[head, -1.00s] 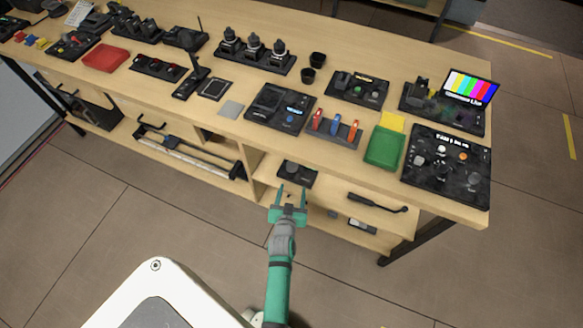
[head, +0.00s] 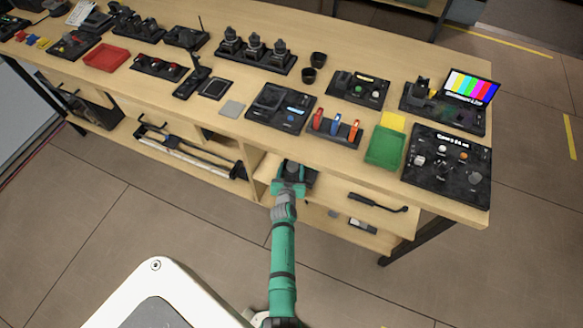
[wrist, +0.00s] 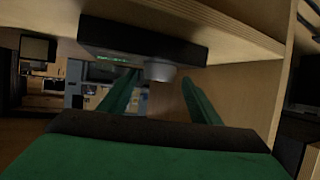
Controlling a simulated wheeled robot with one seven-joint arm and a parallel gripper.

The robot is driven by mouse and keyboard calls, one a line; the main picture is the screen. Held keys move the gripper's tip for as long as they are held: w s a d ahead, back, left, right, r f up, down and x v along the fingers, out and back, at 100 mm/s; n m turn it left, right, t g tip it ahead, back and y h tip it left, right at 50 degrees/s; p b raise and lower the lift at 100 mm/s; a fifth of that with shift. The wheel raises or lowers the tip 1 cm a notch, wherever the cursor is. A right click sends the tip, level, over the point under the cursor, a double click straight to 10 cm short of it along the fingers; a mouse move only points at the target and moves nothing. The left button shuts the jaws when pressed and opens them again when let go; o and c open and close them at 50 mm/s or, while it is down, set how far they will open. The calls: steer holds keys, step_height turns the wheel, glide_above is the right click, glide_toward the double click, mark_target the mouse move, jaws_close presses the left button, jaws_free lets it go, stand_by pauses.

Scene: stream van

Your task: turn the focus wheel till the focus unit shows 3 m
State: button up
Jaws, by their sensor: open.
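In the wrist view the dark focus unit (wrist: 120,38) runs across the top. Small green text shows on its edge, too small to read. The focus wheel (wrist: 160,71) is a short grey cylinder on the unit. My gripper (head: 289,181) is open at the unit. In the wrist view its two green fingers stand on either side of the wheel, apparently with small gaps; I cannot tell whether either touches.
The wooden bench top (head: 340,170) lies above and behind the shelf. In the wrist view a pale wooden panel (wrist: 262,85) stands close right of the fingers. The floor in front is clear.

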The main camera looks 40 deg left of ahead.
steer(key=shift+w+a+f, duration=0.2)
steer(key=shift+w+a, duration=0.05)
steer(key=shift+w, duration=0.35)
steer(key=shift+s+d, duration=0.1)
steer(key=c, duration=1.1)
steer(key=shift+o, duration=0.2)
steer(key=shift+s+a+f+m+h, duration=0.15)
steer(key=shift+a+f+m+h, duration=0.1)
steer(key=shift+m+h, duration=0.2)
steer(key=shift+m+t+h, duration=0.25)
steer(key=shift+t+h, duration=0.05)
steer(key=shift+h, duration=0.05)
steer(key=shift+s+a+r+m+t+h, duration=0.1)
steer(key=shift+a+m+t+h, duration=0.15)
steer(key=shift+m+h, duration=0.35)
steer(key=shift+d+m+t+h, duration=0.1)
steer(key=shift+m+t+h, duration=0.15)
steer(key=shift+m+h, duration=0.4)
